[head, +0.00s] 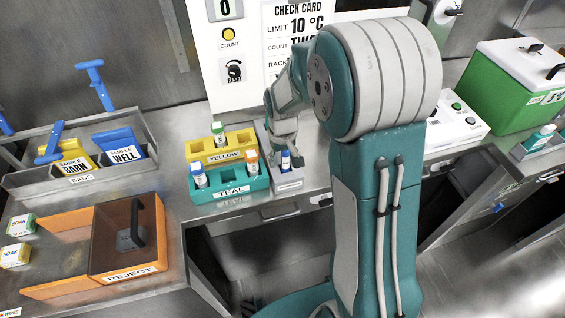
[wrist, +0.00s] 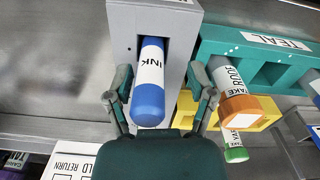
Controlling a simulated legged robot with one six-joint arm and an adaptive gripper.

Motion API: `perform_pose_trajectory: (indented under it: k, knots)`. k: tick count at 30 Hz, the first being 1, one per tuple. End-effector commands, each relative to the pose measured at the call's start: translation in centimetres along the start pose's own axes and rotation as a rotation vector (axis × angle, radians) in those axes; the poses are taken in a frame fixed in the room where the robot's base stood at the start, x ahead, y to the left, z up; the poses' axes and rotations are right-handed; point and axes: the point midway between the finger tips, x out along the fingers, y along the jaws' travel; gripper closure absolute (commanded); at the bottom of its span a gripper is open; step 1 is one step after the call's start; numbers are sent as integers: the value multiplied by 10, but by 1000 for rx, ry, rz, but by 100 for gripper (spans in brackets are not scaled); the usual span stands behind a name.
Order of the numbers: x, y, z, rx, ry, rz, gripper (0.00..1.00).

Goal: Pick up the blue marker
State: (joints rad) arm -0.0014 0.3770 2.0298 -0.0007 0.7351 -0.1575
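The blue marker (wrist: 149,92) stands in a grey holder (wrist: 122,18) with a white band reading INK. In the head view the marker (head: 285,160) shows at the grey holder (head: 289,182), right of the teal rack. My gripper (wrist: 165,98) is open, with one finger on each side of the marker. I see gaps between the fingers and the marker. In the head view my gripper (head: 284,150) is at the holder, partly hidden by my arm.
The teal rack (head: 232,187) and yellow rack (head: 205,152) hold capped tubes just left of the holder. An orange REJECT bin (head: 58,291) and a grey bag tray (head: 30,183) are farther left. A white box (head: 460,128) and green cooler (head: 500,95) stand at right.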

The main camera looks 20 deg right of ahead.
Motion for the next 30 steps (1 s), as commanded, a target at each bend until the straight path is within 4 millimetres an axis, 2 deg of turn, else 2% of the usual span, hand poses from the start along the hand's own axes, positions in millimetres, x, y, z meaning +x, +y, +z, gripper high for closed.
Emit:
perform_pose_trajectory:
  k: [1, 2, 3, 4, 14, 17, 30]
  knots:
    - [0, 1, 0, 1, 0, 0, 62]
    - [0, 1, 0, 1, 0, -1, 75]
    - [0, 2, 0, 1, 1, -2, 93]
    - [0, 3, 0, 1, 1, -2, 98]
    - [0, 1, 0, 1, -1, 0, 100]
    - [-6, 1, -1, 1, 2, 0, 100]
    - [-87, 2, -1, 1, 4, 0, 100]
